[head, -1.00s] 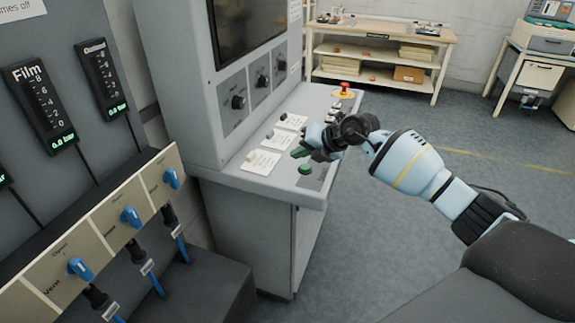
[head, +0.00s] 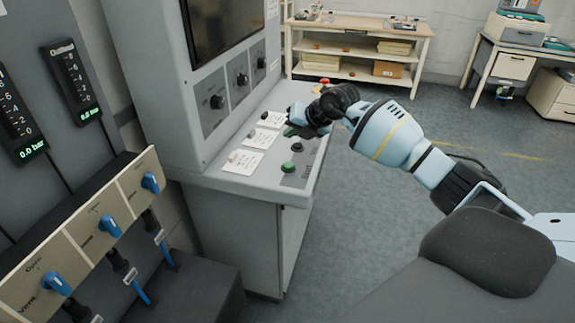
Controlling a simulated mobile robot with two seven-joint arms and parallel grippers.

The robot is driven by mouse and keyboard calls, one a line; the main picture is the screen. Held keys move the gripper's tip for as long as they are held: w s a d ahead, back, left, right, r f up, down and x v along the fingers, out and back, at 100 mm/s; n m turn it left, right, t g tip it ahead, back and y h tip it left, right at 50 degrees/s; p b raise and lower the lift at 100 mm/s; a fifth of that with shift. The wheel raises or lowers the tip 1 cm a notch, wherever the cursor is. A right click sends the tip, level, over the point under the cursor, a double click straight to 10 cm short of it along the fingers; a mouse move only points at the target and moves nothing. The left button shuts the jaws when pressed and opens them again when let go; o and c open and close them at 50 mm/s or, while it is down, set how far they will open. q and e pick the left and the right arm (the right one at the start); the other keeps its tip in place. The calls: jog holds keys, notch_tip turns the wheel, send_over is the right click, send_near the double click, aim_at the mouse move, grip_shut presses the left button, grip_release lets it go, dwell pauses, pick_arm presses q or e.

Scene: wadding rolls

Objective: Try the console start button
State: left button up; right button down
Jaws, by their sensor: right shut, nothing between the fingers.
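The grey console (head: 240,190) stands at the centre, with a sloping desk below a dark screen. A green round button (head: 288,167) sits near the front right corner of its desk, on a dark plate. A black button (head: 297,147) sits just behind it. My right gripper (head: 291,130) is over the desk, behind the green button and apart from it in the picture. It is shut and empty; its dark wrist hides part of the fingers. The green button is fully visible. My left gripper is out of view.
White label cards (head: 243,162) with small switches lie left of the buttons. A red mushroom button (head: 324,81) shows partly behind my wrist. Blue-handled valves (head: 108,226) and gauges (head: 72,85) stand at left. A shelved table (head: 360,45) is at the back; the floor at right is clear.

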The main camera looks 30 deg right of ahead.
jog(key=b, duration=0.2)
send_over(291, 166)
notch_tip(291, 166, down, 7)
jog(key=shift+s+r, duration=0.15)
jog(key=shift+f+b, duration=0.35)
jog(key=shift+f, duration=0.2)
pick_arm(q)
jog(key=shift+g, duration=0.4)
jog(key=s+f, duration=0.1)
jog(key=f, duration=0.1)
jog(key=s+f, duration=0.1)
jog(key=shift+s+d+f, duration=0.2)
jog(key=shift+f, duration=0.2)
pick_arm(e)
jog(key=shift+f, duration=0.1)
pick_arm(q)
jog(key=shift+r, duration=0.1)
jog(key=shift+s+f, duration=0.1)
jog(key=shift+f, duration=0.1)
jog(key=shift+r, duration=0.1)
pick_arm(e)
jog(key=shift+f, duration=0.1)
jog(key=shift+f, duration=0.3)
